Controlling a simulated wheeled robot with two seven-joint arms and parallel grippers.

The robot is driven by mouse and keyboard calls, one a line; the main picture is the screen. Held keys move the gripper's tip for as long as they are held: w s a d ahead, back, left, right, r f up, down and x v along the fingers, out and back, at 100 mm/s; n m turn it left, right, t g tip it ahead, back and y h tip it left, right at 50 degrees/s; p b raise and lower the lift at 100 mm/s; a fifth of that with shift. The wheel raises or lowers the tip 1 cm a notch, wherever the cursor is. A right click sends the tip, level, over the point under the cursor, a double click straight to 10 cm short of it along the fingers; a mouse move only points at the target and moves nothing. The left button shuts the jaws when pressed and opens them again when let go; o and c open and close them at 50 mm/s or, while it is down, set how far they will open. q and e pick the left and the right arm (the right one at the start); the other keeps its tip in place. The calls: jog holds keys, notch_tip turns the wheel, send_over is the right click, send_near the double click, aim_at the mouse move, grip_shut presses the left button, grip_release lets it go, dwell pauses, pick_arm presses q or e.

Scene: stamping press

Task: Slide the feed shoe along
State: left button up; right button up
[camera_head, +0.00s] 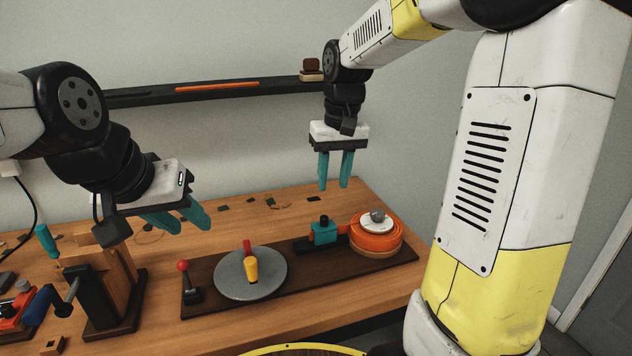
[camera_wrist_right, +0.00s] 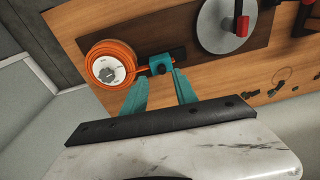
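The feed shoe looks to be the small teal block (camera_head: 324,233) with a black knob, on a dark rail between the grey disc (camera_head: 236,276) and the orange round unit (camera_head: 376,234). In the right wrist view the teal block (camera_wrist_right: 161,66) shows just beyond the fingertips. My right gripper (camera_head: 334,187) points down, open and empty, above and behind the block and apart from it. Its spread fingers (camera_wrist_right: 159,76) show in the wrist view. My left gripper (camera_head: 188,228) is open and empty, tilted above the table to the left of the disc.
A dark base board (camera_head: 210,303) carries these parts and a red-knobbed lever (camera_head: 187,280). A yellow and red handle (camera_head: 251,268) stands on the disc. A wooden stand (camera_head: 116,275) with a blue-gripped crank is at left. A wall shelf (camera_head: 140,98) runs behind my grippers.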

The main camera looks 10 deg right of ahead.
jog(key=g, duration=0.1)
send_over(324, 226)
jog(key=w, duration=0.1)
jog(key=shift+h, duration=0.3)
notch_tip(324, 226, down, 4)
jog(key=shift+d, duration=0.1)
notch_tip(324, 226, down, 8)
jog(key=shift+f, duration=0.2)
jog(key=shift+r, duration=0.2)
grip_shut()
